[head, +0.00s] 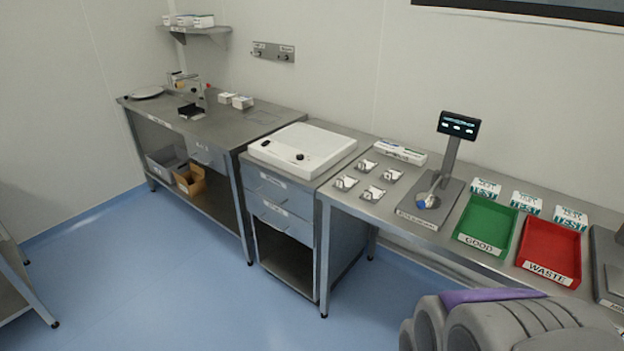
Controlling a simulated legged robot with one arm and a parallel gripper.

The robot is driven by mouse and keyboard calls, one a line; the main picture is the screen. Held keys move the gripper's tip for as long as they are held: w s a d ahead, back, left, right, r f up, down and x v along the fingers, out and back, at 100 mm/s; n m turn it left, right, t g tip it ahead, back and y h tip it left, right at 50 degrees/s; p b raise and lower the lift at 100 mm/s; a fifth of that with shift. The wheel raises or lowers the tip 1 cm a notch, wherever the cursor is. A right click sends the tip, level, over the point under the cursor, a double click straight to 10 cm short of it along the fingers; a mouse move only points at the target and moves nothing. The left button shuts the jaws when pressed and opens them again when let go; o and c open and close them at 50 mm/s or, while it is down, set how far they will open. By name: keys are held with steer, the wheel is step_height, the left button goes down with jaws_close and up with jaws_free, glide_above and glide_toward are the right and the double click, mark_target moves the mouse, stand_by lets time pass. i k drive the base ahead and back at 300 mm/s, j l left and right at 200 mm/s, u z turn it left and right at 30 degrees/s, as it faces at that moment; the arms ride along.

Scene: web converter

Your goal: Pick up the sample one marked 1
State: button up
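Several small white samples sit in a cluster on the left end of the steel bench (405,212). One is at the front left (346,183), one at the back (367,166), one at the right (391,175) and one at the front (372,194). Each seems to rest on a small metal holder. Their marks are too small to read, so I cannot tell which is marked 1. A grey and purple part of my own body shows at the bottom right, apart from the samples. My gripper's fingers are not in view.
A scale-like device with a display (458,125) stands right of the samples. Beyond it are a green GOOD tray (480,246), a red WASTE tray (545,268) and several small boxes. A white flat device (310,142) sits left on the drawer cabinet (285,205). Blue floor (160,270) is clear in front.

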mark_target(346, 182)
steer(key=i+l+u, duration=0.25)
steer(key=i+l, duration=0.25)
steer(key=i+l+u, duration=0.25)
steer(key=i+l, duration=0.3)
steer(key=l, duration=0.1)
